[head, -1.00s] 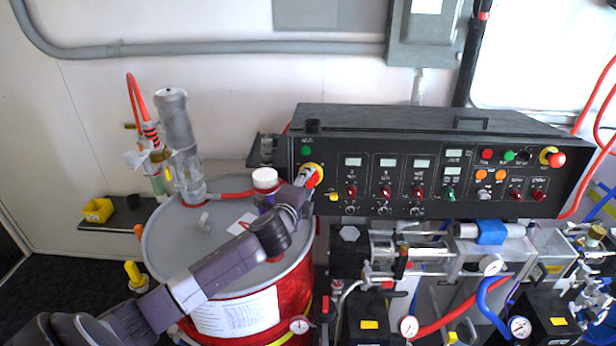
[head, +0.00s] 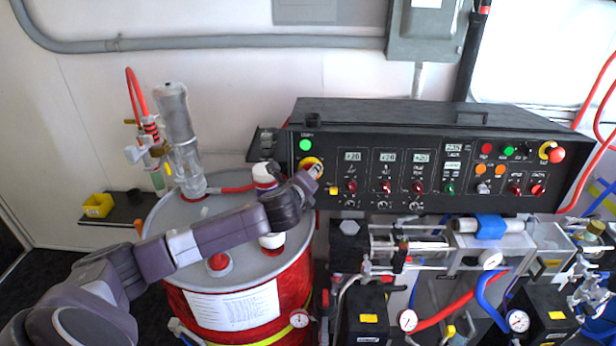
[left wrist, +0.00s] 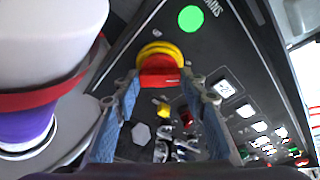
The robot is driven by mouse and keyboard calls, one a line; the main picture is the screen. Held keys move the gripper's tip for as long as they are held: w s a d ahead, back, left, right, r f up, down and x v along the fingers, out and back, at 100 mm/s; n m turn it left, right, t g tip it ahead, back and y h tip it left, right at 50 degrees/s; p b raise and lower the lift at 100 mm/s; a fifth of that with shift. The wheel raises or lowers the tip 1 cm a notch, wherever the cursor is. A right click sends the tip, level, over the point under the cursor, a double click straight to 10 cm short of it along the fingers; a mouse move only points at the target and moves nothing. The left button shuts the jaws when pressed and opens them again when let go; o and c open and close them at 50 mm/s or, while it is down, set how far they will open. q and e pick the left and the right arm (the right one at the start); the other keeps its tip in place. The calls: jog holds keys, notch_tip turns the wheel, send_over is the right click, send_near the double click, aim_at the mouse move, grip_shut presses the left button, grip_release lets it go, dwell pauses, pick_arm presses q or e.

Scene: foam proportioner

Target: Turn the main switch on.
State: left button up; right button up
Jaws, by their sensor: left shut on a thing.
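The main switch (head: 309,162) is a red knob on a yellow ring at the left end of the black control panel (head: 345,135). In the left wrist view its red handle (left wrist: 160,70) lies between the tips of my two fingers. My left gripper (head: 314,172) is shut on it, and the wrist hides part of the knob in the head view. Above the switch a green lamp (head: 306,145) glows brightly; it also shows in the left wrist view (left wrist: 191,18). The panel displays (head: 388,157) show digits. My right gripper is not in view.
A red drum (head: 290,300) with a grey lid stands below my left arm. A white and purple container (head: 264,174) stands close beside the wrist. A clear cylinder (head: 177,125) rises from the lid. Pumps, gauges and hoses fill the space below the panel.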

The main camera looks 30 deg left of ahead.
pick_arm(q)
jog(key=shift+f, duration=0.1)
dwell(0.4)
jog(key=o, duration=1.2)
jog(key=shift+c, duration=0.2)
jog(key=v, duration=1.2)
